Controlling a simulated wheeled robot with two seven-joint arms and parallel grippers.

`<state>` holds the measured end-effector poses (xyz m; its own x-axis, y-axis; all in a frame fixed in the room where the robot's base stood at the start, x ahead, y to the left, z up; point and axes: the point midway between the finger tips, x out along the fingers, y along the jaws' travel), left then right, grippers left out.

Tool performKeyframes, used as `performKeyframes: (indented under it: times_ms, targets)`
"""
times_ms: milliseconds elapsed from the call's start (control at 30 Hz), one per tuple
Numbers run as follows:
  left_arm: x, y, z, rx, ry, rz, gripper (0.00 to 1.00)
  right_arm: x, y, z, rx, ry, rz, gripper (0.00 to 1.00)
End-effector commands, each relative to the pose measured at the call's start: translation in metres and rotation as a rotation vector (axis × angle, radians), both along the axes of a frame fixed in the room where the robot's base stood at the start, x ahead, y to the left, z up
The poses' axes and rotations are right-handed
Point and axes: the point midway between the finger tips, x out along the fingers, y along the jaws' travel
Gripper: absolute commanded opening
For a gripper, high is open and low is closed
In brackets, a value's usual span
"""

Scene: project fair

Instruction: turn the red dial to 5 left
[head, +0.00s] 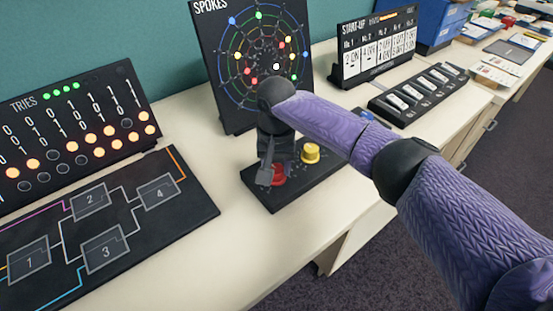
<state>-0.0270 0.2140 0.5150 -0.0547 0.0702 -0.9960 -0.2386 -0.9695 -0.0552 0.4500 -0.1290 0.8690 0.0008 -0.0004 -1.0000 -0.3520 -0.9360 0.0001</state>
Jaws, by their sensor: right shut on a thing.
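The red dial (277,175) sits on a black dial base (297,192) on the white counter, in front of the SPOKES board. My right gripper (271,172) points down over the red dial and is shut on it, hiding much of it. The dial's pointer and scale marks are too small or covered to read. A yellow dial (310,153) stands on the same base, right of and behind the red one. The black SPOKES board (212,60) stands upright behind, with a web of rings and coloured dots. My left gripper is not in view.
A TRIES board (75,125) and a flat numbered panel (140,235) lie to the left. A START-UP board (376,45) and a switch panel (425,93) stand to the right, behind my right arm. The counter (215,255) in front of the dials is clear.

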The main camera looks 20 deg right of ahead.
Motion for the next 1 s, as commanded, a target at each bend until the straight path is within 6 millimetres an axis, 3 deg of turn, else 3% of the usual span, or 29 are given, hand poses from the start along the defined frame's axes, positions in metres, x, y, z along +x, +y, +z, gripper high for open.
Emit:
performKeyframes:
  times_ms: [33, 100, 300, 533, 1000]
  targets:
    - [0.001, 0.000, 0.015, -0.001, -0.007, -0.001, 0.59, -0.002, 0.000, 0.008, 0.000, 0.003, 0.025, 0.00]
    - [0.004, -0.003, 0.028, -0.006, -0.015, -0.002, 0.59, -0.002, 0.001, 0.009, 0.001, 0.004, 0.075, 0.00]
    - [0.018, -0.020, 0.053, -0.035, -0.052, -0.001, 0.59, -0.002, 0.001, 0.006, 0.002, 0.005, 0.254, 0.00]
    - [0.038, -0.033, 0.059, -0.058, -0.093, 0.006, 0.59, -0.001, 0.000, 0.001, 0.001, 0.003, 0.472, 0.00]
    - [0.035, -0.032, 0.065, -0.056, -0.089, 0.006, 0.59, 0.000, 0.001, 0.001, 0.000, 0.000, 0.921, 0.00]
